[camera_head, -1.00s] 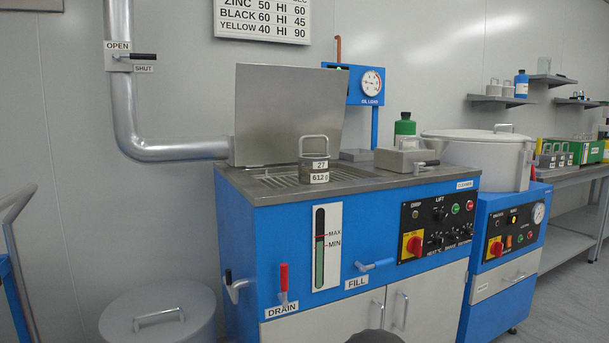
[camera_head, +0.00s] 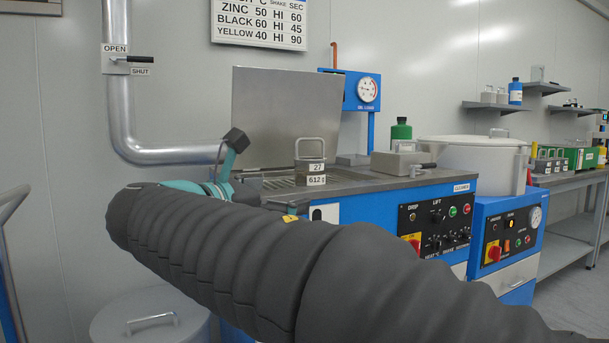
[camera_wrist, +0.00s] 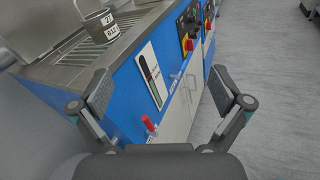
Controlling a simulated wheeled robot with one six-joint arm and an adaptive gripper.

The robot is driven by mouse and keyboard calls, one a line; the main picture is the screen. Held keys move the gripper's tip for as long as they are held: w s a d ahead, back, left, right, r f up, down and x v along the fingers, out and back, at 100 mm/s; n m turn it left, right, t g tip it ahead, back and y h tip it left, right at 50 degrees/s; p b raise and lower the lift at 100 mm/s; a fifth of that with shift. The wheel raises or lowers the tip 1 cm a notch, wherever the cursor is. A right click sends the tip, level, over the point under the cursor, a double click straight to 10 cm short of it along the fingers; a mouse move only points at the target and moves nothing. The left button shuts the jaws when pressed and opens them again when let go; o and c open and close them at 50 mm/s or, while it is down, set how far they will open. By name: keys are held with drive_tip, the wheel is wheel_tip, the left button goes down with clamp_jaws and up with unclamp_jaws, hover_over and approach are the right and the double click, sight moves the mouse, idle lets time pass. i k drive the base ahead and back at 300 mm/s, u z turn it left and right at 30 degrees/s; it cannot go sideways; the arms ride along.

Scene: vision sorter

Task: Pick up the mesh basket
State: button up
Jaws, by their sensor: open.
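The mesh basket (camera_head: 310,175) is a small grey container with a raised loop handle and labels reading 27 and 612 g.
The cleaner's raised lid (camera_head: 285,115) stands behind the basket. A gauge post (camera_head: 369,100), a green bottle (camera_head: 401,133) and a grey lidded box (camera_head: 402,164) stand to its right. A red drain lever (camera_wrist: 149,123) sticks out of the front. A round lidded bin (camera_head: 150,320) stands at lower left.

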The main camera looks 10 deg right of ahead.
sight(310, 170)
drive_tip(key=i, duration=1)
